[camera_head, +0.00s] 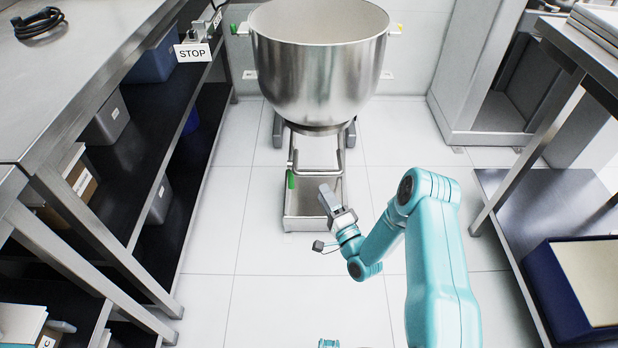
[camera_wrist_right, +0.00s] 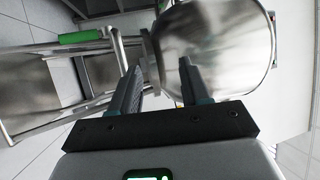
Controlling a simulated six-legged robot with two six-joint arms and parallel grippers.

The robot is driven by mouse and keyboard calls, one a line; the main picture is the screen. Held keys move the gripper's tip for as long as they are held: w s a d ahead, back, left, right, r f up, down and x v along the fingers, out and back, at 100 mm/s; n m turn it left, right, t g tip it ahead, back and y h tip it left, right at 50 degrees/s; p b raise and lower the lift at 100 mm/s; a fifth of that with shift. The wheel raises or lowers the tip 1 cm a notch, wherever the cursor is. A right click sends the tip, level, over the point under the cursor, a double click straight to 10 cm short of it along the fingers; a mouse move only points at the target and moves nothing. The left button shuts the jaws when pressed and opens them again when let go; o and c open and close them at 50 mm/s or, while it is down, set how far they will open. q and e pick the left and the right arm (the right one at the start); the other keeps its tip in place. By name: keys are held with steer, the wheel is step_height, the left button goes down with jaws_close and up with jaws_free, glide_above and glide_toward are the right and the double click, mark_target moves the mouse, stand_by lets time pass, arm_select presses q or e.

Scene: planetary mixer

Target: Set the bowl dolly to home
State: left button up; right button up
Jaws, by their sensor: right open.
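The bowl dolly (camera_head: 301,223) is a low metal frame on the floor in the middle of the head view, with an upright bar and a green grip (camera_head: 291,179) on its left side. A large steel bowl (camera_head: 318,85) is above its far end. The bowl (camera_wrist_right: 220,45) and the green grip (camera_wrist_right: 80,37) also show in the right wrist view. My right gripper (camera_head: 327,194) is above the near right part of the dolly, apart from the green grip. Its jaws (camera_wrist_right: 161,64) are open with nothing held between them. My left gripper is not seen.
A steel bench with dark shelves and bins (camera_head: 106,118) lines the left side. A STOP sign (camera_head: 192,52) hangs at its far end. Another bench with a blue box (camera_head: 548,290) stands at the right. The tiled floor (camera_head: 270,295) around the dolly's near end is clear.

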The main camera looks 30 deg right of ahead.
steer(key=m+h+b, duration=0.1)
steer(key=b, duration=0.3)
glide_toward(318, 173)
steer(key=v, duration=0.4)
steer(key=shift+g, duration=0.4)
steer(key=b+x, duration=0.3)
steer(key=x, duration=1.1)
steer(key=shift+w+d, duration=0.15)
steer(key=shift+d, duration=0.05)
steer(key=shift+w+d+r, duration=0.1)
steer(key=shift+w+r, duration=0.1)
steer(key=shift+w, duration=0.5)
jaws_close()
